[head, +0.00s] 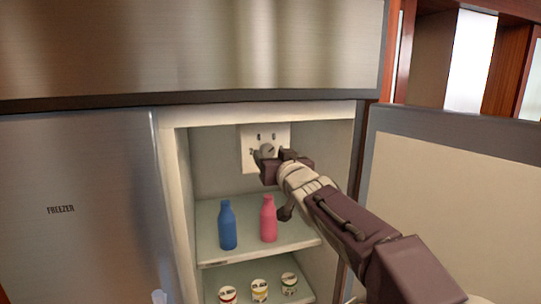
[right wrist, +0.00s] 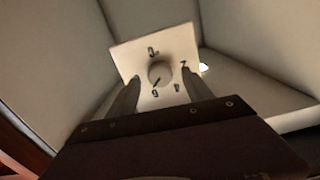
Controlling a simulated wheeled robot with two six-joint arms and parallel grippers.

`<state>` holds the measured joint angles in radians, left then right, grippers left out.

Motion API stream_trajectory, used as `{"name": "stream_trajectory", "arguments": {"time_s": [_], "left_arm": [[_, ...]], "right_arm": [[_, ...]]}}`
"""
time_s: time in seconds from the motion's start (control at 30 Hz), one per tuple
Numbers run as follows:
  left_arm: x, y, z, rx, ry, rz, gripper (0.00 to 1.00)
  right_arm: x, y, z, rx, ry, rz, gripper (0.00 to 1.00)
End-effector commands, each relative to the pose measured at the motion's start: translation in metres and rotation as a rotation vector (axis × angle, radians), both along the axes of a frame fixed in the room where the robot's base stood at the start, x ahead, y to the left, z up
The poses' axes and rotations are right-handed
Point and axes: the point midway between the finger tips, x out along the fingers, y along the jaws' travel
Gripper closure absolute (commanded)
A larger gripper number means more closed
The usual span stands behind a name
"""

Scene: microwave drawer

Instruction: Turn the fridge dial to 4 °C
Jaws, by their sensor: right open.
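The fridge dial (head: 266,150) is a grey knob on a white panel (head: 246,136) high on the back wall inside the open fridge. In the right wrist view, the dial (right wrist: 160,74) has a dark pointer line toward the lower left, near a mark below it. The marks around it are small and hard to read; a 2 seems to show at its left in the head view. My right gripper (head: 272,158) is open in front of the panel. In the right wrist view its fingers (right wrist: 161,77) stand either side of the dial, with gaps. My left gripper is out of view.
A blue bottle (head: 227,228) and a pink bottle (head: 268,222) stand on the shelf (head: 210,251) below my right arm. Several small cups (head: 260,290) sit on the lower shelf. The open fridge door (head: 425,165) is at the right, the closed freezer door (head: 75,180) at the left.

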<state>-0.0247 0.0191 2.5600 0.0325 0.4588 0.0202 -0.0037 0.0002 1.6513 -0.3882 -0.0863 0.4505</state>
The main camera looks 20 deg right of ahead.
Motion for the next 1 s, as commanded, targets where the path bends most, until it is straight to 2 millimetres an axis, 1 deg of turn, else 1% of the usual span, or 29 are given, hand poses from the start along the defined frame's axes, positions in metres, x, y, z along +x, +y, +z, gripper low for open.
{"name": "stream_trajectory", "arguments": {"time_s": [0.03, 0.13, 0.4, 0.43, 0.47, 0.5, 0.57, 0.6, 0.63, 0.87, 1.0], "left_arm": [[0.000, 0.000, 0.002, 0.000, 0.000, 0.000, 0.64], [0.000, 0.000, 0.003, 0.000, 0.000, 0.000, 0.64], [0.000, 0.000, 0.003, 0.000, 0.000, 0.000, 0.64], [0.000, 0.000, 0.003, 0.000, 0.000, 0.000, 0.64], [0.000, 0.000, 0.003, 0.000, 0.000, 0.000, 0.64], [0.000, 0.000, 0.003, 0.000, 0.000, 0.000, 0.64], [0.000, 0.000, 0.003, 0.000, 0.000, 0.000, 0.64], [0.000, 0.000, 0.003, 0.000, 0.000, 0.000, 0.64], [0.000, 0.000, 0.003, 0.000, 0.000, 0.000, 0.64], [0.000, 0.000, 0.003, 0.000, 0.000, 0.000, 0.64], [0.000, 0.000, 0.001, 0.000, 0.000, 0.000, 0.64]], "right_arm": [[0.007, 0.000, 0.001, 0.000, 0.001, 0.000, 0.41], [0.016, 0.001, 0.001, -0.001, 0.000, 0.001, 0.41], [0.019, 0.001, 0.001, -0.002, -0.001, 0.000, 0.41], [0.018, 0.001, 0.001, -0.002, -0.001, 0.000, 0.46], [0.018, 0.001, 0.000, -0.002, -0.001, 0.000, 0.54], [0.018, 0.001, 0.000, -0.002, -0.001, 0.000, 0.66], [0.018, 0.001, 0.000, -0.002, -0.001, 0.000, 0.82], [0.018, 0.001, 0.000, -0.002, -0.001, 0.000, 0.93], [0.018, 0.001, 0.000, -0.002, -0.001, 0.000, 1.00], [0.018, 0.001, 0.000, -0.019, -0.001, 0.000, 1.00], [0.018, 0.001, 0.000, -0.070, -0.004, 0.000, 1.00]]}}
